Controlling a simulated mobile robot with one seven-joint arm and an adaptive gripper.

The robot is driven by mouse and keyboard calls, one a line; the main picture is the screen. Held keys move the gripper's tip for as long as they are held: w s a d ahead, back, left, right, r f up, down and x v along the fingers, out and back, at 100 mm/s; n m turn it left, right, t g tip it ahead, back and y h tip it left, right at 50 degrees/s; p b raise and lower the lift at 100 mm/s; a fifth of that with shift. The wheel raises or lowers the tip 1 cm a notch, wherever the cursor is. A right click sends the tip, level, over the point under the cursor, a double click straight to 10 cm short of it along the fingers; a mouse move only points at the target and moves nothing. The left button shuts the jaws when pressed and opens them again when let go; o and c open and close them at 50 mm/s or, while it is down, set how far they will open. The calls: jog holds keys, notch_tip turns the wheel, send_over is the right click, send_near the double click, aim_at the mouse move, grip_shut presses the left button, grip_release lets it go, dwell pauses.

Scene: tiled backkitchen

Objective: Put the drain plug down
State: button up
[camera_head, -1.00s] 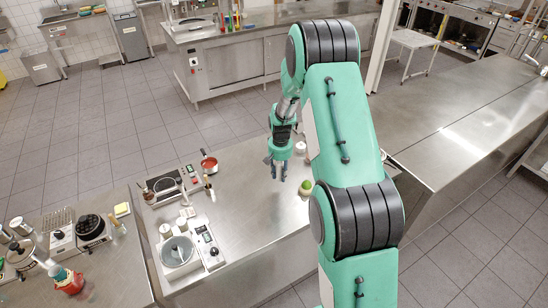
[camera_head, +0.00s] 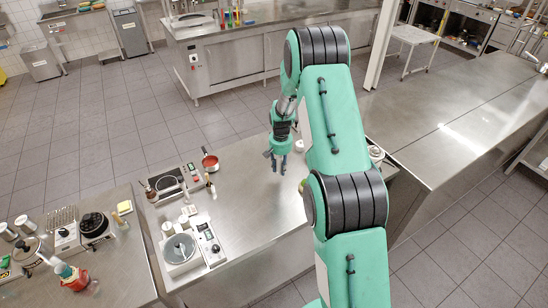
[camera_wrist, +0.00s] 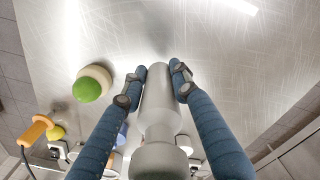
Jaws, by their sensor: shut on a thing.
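My gripper (camera_wrist: 158,68) is shut on a pale grey stepped cylinder, which I take to be the drain plug (camera_wrist: 158,110). In the wrist view it lies between the two blue fingers, its wider end toward the camera. In the head view my gripper (camera_head: 279,168) hangs fingers down over the steel table (camera_head: 245,215). The plug cannot be made out there. I cannot tell whether its far end touches the table.
A pale round item with a green top (camera_wrist: 87,88) stands left of the fingers in the wrist view. A small white item (camera_head: 299,146) stands near my gripper. A red pan (camera_head: 210,161), hotplate and scale are on the left. The table's middle is clear.

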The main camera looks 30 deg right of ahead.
jog(key=shift+w, duration=0.15)
jog(key=w+d, duration=0.1)
jog(key=w, duration=0.4)
jog(key=w+d+f+p, duration=0.1)
jog(key=w+d, duration=0.1)
jog(key=w, duration=0.2)
jog(key=w+d+p, duration=0.1)
jog(key=w+d, duration=0.1)
jog(key=w, duration=0.3)
jog(key=shift+w+d+f, duration=0.2)
jog(key=shift+w+d, duration=0.05)
jog(key=shift+w, duration=0.1)
jog(key=shift+f, duration=0.15)
jog(key=shift+f+p, duration=0.3)
jog(key=shift+f, duration=1.35)
jog(key=shift+f, duration=0.15)
jog(key=o, duration=1.2)
jog(key=shift+r+b, duration=0.8)
jog(key=shift+r, duration=5.4)
